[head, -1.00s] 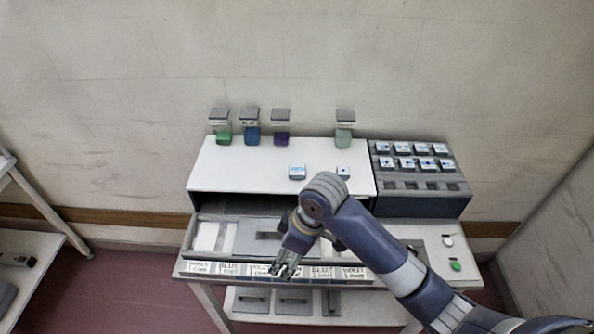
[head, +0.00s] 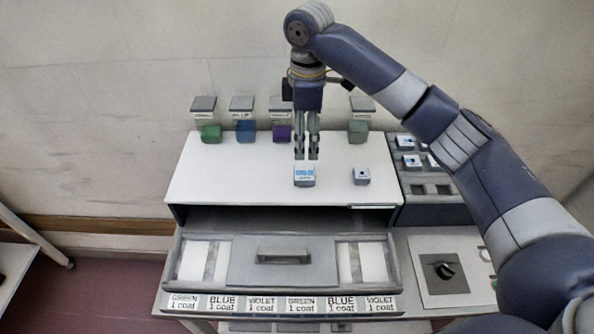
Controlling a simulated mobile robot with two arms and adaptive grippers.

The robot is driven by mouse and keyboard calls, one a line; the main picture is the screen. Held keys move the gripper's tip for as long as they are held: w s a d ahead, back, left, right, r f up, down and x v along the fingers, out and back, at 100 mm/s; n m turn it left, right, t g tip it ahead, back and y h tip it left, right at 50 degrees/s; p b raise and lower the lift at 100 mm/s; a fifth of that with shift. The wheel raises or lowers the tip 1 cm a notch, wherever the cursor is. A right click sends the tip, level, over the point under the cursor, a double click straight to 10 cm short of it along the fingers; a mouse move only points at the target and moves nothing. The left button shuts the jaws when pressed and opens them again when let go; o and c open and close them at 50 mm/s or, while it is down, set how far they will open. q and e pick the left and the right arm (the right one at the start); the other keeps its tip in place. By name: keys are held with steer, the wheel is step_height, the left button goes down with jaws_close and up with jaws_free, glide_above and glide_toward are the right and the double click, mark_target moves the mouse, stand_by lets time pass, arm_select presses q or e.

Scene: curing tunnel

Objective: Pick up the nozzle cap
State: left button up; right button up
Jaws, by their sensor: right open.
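Two small white-and-grey blocks stand on the white top of the cabinet. The left block (head: 304,176) has a blue-marked label; the smaller right block (head: 361,177) has a dark mark. I cannot tell for sure which thing is the nozzle cap. My right gripper (head: 306,156) points straight down, open and empty, with its fingertips just above or behind the left block in the picture. I see no contact. My left gripper is out of view.
Several coloured containers, such as the blue one (head: 245,131), line the wall behind. A rack (head: 430,212) of similar blocks stands right, partly behind my arm. An open drawer (head: 291,316) with paper labels below is in front. A dark knob (head: 441,266) sits on a panel.

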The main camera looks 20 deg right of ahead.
mark_target(305, 173)
steer(key=shift+s+f+p, duration=0.55)
steer(key=shift+s+f, duration=0.15)
steer(key=shift+f, duration=0.3)
step_height(305, 173, down, 3)
steer(key=shift+r, duration=0.1)
steer(key=shift+w+f+p, duration=0.25)
steer(key=shift+f+p, duration=0.05)
steer(key=shift+p, duration=0.2)
step_height(305, 173, down, 4)
steer(key=shift+w+a+r+p, duration=0.15)
steer(key=shift+r+p, duration=0.1)
steer(key=shift+p, duration=0.65)
steer(key=shift+f, duration=0.55)
steer(key=shift+w, duration=0.1)
steer(key=c, duration=1.2)
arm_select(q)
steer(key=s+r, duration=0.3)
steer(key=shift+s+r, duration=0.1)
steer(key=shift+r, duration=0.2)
arm_select(e)
steer(key=shift+o, duration=0.2)
